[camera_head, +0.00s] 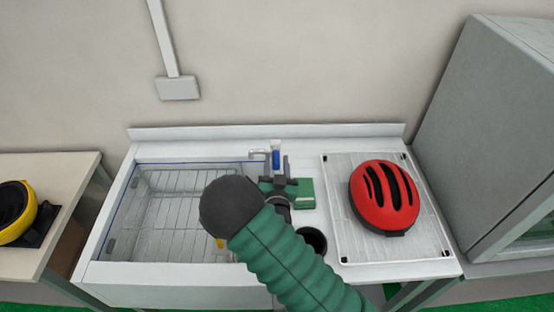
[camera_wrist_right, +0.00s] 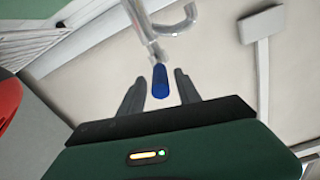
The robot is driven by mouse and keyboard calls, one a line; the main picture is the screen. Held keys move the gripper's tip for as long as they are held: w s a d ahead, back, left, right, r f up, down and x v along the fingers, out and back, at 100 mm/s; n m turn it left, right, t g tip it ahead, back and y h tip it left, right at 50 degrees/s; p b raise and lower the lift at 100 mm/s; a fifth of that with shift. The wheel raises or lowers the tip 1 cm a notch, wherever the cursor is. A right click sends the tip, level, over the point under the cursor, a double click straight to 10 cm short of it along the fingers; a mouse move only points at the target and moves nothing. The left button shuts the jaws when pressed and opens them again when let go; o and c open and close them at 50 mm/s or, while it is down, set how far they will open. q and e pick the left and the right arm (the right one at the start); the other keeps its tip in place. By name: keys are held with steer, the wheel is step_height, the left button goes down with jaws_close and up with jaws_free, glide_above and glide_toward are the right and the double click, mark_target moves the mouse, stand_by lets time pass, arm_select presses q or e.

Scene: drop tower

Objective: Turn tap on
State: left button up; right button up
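The tap (camera_head: 259,153) is a grey metal spout at the back of the sink unit, with a blue handle (camera_head: 276,159) beside it. In the right wrist view the spout (camera_wrist_right: 176,22) curves at the top, and the blue handle (camera_wrist_right: 160,81) shows between my fingers. My right gripper (camera_head: 276,174) is open just in front of the handle, with a visible gap on each side of it. Whether the handle is fully between the fingertips in depth is hard to tell. My left gripper is not in view. No water shows.
A wire-racked sink basin (camera_head: 165,225) lies left of my right arm. A red helmet (camera_head: 383,195) rests on a white rack (camera_head: 345,240) at the right. A grey cabinet (camera_head: 475,120) stands far right. A yellow and black object (camera_head: 18,212) sits on the left table (camera_head: 60,180).

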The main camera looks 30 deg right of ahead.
steer(key=shift+w+a, duration=0.1)
steer(key=shift+a, duration=0.3)
steer(key=c, duration=0.5)
steer(key=shift+c, duration=1.2)
steer(key=shift+d, duration=0.4)
jaws_close()
steer(key=shift+a, duration=0.2)
steer(key=shift+r, duration=0.15)
